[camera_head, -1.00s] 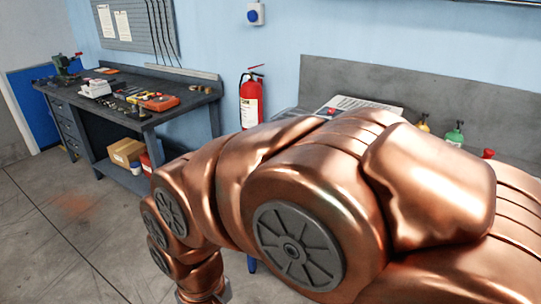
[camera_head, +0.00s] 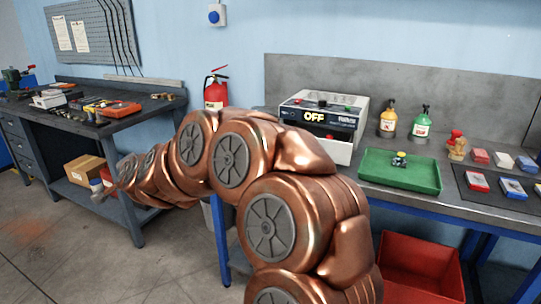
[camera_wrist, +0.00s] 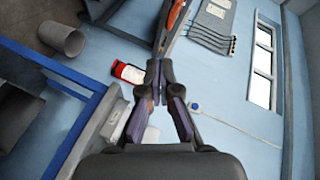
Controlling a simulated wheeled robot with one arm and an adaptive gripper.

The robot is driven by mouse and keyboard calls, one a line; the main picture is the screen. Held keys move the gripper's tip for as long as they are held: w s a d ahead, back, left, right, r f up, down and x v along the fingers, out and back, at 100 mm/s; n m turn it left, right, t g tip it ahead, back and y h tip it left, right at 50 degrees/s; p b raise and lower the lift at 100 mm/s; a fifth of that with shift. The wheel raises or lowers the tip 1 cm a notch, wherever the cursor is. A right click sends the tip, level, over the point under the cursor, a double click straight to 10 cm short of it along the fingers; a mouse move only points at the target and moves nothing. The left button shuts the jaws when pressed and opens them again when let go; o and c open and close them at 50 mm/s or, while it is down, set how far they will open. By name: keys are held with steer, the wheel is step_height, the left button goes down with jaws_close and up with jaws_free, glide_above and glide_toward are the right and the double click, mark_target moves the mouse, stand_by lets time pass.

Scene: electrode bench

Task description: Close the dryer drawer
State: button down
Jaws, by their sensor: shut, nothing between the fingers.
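The dryer (camera_head: 305,107) is a pale box with a black front panel reading OFF, on the bench against the wall. Its white drawer (camera_head: 341,152) sticks out below the panel, so it is open; my arm hides its left part. My arm reaches across in front of the bench towards the left, and I cannot make out my fingers in the head view. In the wrist view my gripper (camera_wrist: 159,75) is shut and empty, facing the blue wall. A pale box edge shows left of the fingers there; I cannot tell if it is the dryer.
A green tray (camera_head: 400,178), an amber bottle (camera_head: 388,122) and a green bottle (camera_head: 421,126) stand right of the dryer. A red bin (camera_head: 420,270) is below the bench. A fire extinguisher (camera_head: 215,93) hangs left of the dryer. Open floor lies at lower left.

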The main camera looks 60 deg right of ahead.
steer(key=s+d+f+m+g+h+b, duration=0.2)
steer(key=d+m+h, duration=0.2)
steer(key=d, duration=0.5)
steer(key=s+d+f+m+g+h+b, duration=0.1)
steer(key=s+d+f+m+h, duration=0.2)
steer(key=d, duration=0.5)
steer(key=s+d+f+m+g+h+b, duration=0.3)
steer(key=s+d+m+g+h, duration=0.3)
steer(key=s+d+m+g, duration=0.55)
steer(key=d, duration=0.5)
steer(key=d+n+t, duration=0.1)
steer(key=d, duration=0.4)
steer(key=d+t, duration=0.1)
steer(key=d, duration=0.4)
steer(key=shift+w+d+n+t, duration=0.15)
steer(key=shift+w+n+t, duration=0.05)
steer(key=shift+n+t, duration=0.05)
steer(key=shift+w+d+f, duration=0.1)
steer(key=shift+d, duration=0.2)
